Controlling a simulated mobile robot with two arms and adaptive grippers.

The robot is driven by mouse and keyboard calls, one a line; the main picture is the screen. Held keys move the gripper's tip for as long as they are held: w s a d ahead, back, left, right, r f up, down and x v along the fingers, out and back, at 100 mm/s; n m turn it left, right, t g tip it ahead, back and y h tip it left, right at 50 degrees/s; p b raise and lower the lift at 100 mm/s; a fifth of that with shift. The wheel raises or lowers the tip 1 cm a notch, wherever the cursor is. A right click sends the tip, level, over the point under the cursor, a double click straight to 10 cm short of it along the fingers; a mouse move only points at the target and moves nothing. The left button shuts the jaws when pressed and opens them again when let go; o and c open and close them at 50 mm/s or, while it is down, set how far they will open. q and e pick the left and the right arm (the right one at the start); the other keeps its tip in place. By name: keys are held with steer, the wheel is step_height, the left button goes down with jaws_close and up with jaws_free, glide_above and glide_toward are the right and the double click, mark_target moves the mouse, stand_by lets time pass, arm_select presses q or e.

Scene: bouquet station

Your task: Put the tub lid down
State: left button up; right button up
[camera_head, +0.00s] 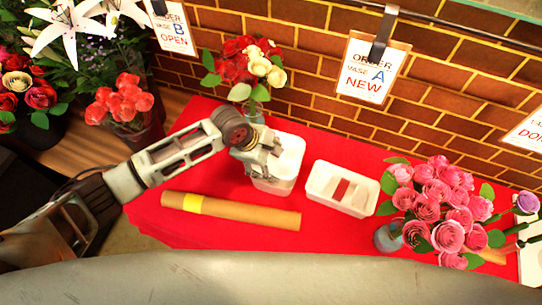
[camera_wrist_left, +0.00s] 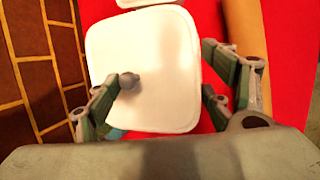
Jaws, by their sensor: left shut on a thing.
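The white tub (camera_head: 275,186) stands on the red cloth, left of a white tray. My left gripper (camera_head: 264,150) is over the tub's top. In the left wrist view the tub lid (camera_wrist_left: 155,50) is a white square with rounded corners and a small grey knob (camera_wrist_left: 129,81). The left gripper's fingers (camera_wrist_left: 170,68) are on either side of part of the lid, and the gripper is shut on it. The gripper hides part of the tub's top, and I cannot tell whether the lid touches the tub. My right gripper is not in view.
A white tray (camera_head: 318,181) with a red piece in it stands right of the tub. A brown paper roll (camera_head: 250,212) lies in front. Red and cream roses (camera_head: 250,65) stand behind, and pink roses (camera_head: 447,235) at right. A brick wall (camera_head: 320,70) closes the back.

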arm_select(q)
steer(key=shift+r+p, duration=0.85)
steer(key=shift+r, duration=0.2)
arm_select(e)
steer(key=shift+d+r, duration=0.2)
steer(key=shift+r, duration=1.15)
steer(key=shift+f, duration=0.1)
